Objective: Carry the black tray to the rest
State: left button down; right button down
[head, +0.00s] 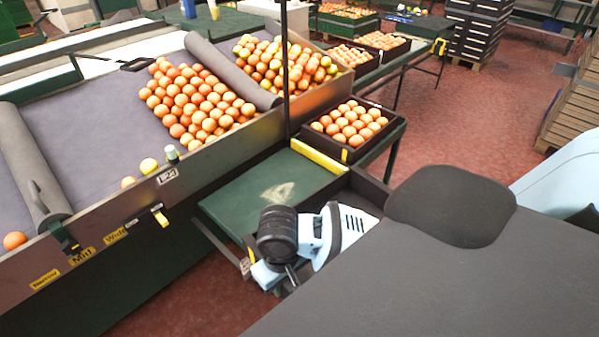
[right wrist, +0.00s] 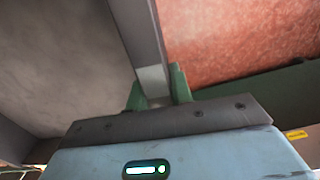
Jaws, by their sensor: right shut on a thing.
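The black tray (head: 371,187) shows only in part in the head view, beside the green bench top (head: 240,205). My right arm hides most of it. In the right wrist view a straight tray wall (right wrist: 138,35) runs between the green fingertips of my right gripper (right wrist: 157,92), which is shut on it. The grey surface left of the wall looks bare. In the head view my right gripper (head: 277,272) is low in the middle, its fingertips hidden. My left gripper is not in view. I cannot tell which surface is the rest.
A dark crate of oranges (head: 390,112) stands on a green stand behind the bench top. A yellow strip (head: 319,157) edges the bench top. The sorting table (head: 112,130) with oranges and rollers fills the left. Red floor (head: 470,125) is open at the back right.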

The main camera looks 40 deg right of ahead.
aim_at(275, 188)
jog(key=i+l+z, duration=0.1)
jog(key=l+z, duration=0.2)
jog(key=l, duration=0.45)
jog(key=i+l, duration=0.1)
jog(key=l, duration=0.45)
jog(key=l+z, duration=0.1)
jog(key=l, duration=0.45)
jog(key=i, duration=0.05)
